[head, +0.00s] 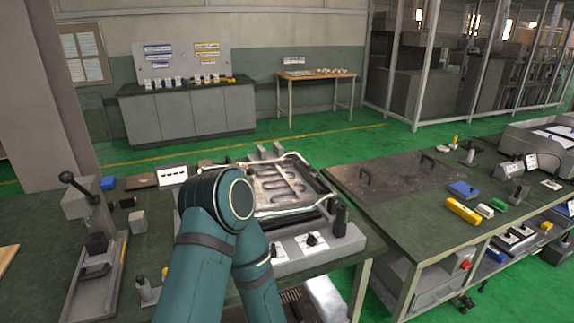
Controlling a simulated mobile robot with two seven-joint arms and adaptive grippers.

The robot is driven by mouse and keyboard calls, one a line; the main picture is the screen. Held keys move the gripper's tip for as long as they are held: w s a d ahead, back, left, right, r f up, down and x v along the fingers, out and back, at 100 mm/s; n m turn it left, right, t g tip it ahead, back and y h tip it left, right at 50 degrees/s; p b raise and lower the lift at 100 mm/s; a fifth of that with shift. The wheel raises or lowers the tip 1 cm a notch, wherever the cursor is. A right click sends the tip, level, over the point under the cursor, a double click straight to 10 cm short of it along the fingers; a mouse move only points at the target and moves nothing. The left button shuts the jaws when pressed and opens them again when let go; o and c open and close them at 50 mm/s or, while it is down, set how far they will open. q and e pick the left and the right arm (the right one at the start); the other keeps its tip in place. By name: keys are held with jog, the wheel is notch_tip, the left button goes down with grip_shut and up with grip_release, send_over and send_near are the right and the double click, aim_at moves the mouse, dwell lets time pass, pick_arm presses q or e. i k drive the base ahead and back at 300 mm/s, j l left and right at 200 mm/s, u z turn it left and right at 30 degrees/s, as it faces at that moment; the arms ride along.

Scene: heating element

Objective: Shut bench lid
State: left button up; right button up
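On the near bench an open heating unit (290,185) shows a metal interior with a bent heating element and pale tubing around its rim. Its grey front panel (328,243) carries dark knobs and white labels. A dark flat panel with two handles (385,180), which may be the lid, lies flat on the right bench. I cannot tell for certain that it is the lid. One of my teal arms rises in front of the unit's left part and hides some of it. Neither gripper shows.
A lever press (90,235) stands on the left of the near bench. Small tools, a yellow block (463,211) and a blue block (463,189) lie on the right bench (420,235). A gap separates the two benches in front. Green floor is clear behind.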

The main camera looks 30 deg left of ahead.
aim_at(266, 193)
jog(key=u, duration=1.3)
